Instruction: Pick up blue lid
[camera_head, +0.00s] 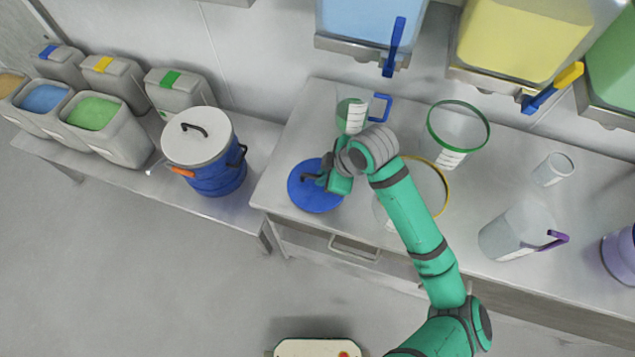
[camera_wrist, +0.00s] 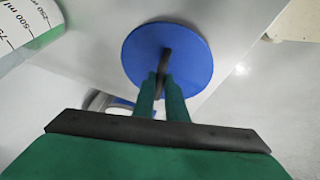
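The blue lid (camera_head: 305,197) is a flat round disc with a dark bar handle. It lies near the left end of the steel table, and it also shows in the wrist view (camera_wrist: 190,52). My gripper (camera_head: 324,178) is over the lid's right part in the head view and hides some of it. In the wrist view, the two green fingers of my gripper (camera_wrist: 161,82) stand close on either side of the dark handle, with no clear gap to it. They look shut on the handle. The lid appears to rest flat on the table.
A green-rimmed container (camera_head: 431,130) and a yellow-rimmed one (camera_head: 447,190) stand to the right. A blue drum with a white lid (camera_head: 196,142) stands on the lower bench at left. Hoppers hang above the table.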

